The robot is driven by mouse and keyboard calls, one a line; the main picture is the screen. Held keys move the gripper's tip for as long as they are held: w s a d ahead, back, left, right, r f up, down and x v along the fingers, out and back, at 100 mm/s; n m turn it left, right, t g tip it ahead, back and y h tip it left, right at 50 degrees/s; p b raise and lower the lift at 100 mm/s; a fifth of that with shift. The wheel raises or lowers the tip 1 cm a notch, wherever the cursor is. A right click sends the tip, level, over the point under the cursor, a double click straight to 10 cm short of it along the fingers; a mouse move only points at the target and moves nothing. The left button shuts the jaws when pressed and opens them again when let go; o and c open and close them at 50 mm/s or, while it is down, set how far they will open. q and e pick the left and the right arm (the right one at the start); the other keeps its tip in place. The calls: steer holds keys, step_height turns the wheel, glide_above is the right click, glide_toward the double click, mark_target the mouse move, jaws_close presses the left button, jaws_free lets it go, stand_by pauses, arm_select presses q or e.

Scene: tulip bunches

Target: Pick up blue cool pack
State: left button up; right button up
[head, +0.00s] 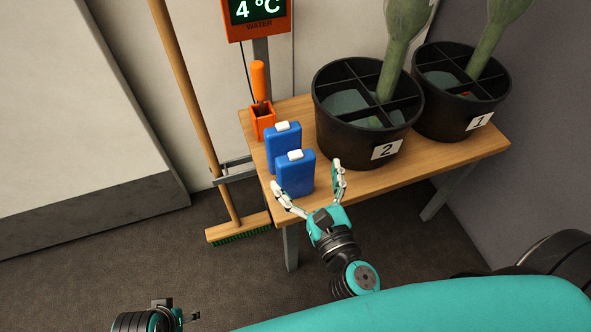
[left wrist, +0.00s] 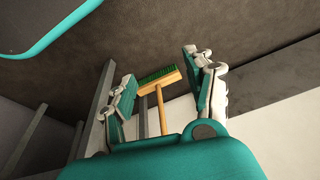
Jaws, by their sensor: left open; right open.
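Two blue cool packs with white caps stand upright at the left end of the wooden table. The front cool pack (head: 295,174) partly hides the back cool pack (head: 282,142). My right gripper (head: 308,187) is open, its two fingers spread at the table's front edge, on either side of the front cool pack as seen in the head view. I cannot tell whether the fingers touch it. My left gripper (left wrist: 160,85) is open and empty in the left wrist view, with the floor and a broom beyond it. Only part of my left arm shows at the bottom of the head view.
On the table (head: 440,160), bucket 2 (head: 345,145) stands close right of the packs, with bucket 1 (head: 470,120) beyond it. An orange holder (head: 262,120) with an orange-handled tool stands behind the packs.

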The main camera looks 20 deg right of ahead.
mark_target(298, 163)
steer(key=shift+w, duration=0.6)
steer(key=w, duration=0.1)
steer(key=w+p, duration=0.1)
steer(key=w, duration=0.2)
steer(key=shift+w+a+p, duration=0.3)
steer(key=shift+w+p, duration=0.05)
steer(key=shift+p, duration=0.05)
arm_select(q)
step_height(298, 163, down, 7)
steer(key=shift+s, duration=0.35)
arm_select(e)
steer(key=shift+c, duration=0.4)
steer(key=c, duration=1.4)
steer(key=shift+r, duration=0.1)
steer(key=shift+c, duration=0.5)
steer(key=shift+r, duration=0.15)
